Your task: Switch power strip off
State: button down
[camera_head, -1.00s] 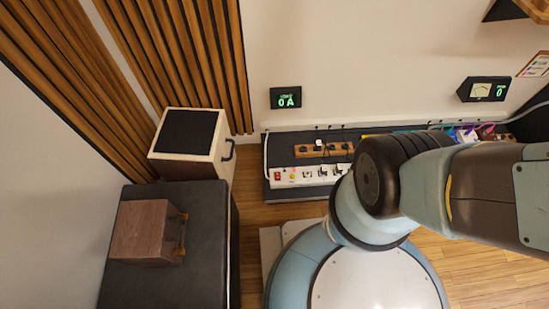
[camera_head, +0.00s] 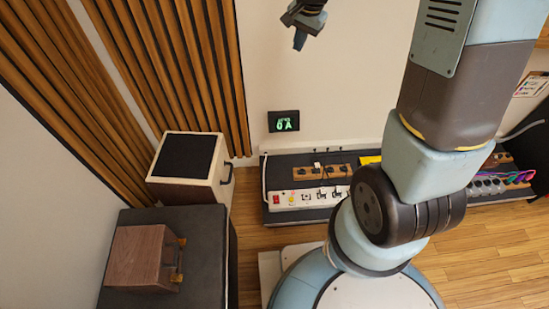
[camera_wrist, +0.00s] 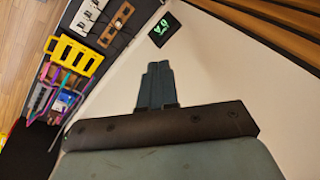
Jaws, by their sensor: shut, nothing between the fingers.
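A white power strip (camera_head: 312,197) lies on the dark low bench by the wall in the head view, with a red switch (camera_head: 276,199) at its left end. The switch's position is too small to tell. Part of the white strip also shows at the top left of the wrist view (camera_wrist: 88,16). My gripper (camera_head: 299,42) is high in front of the wall, above the display and well apart from the strip. Its fingers (camera_wrist: 156,68) are together and empty.
A wooden socket block (camera_head: 322,172) with dark plugs sits behind the strip. A yellow holder (camera_wrist: 75,56) and coloured cables are farther along the bench. A speaker-like box (camera_head: 188,165) and a dark cabinet with a wooden box (camera_head: 142,258) stand at left. Wall around my gripper is clear.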

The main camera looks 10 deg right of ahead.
jog(key=w+a+f+m+g, duration=0.1)
jog(key=w+a+f, duration=0.1)
jog(key=f, duration=0.5)
jog(key=w+a+f+m, duration=0.2)
jog(key=w+f, duration=0.1)
jog(key=f, duration=0.4)
jog(key=m+g+h, duration=0.1)
jog(key=m+g, duration=0.2)
jog(key=m, duration=0.5)
send_over(276, 201)
jog(key=w, duration=0.2)
notch_tip(276, 201, down, 48)
jog(key=shift+w, duration=0.2)
jog(key=f, duration=0.4)
jog(key=s+f, duration=0.1)
jog(key=f, duration=0.8)
jog(key=shift+s+f, duration=0.35)
jog(key=shift+f, duration=0.05)
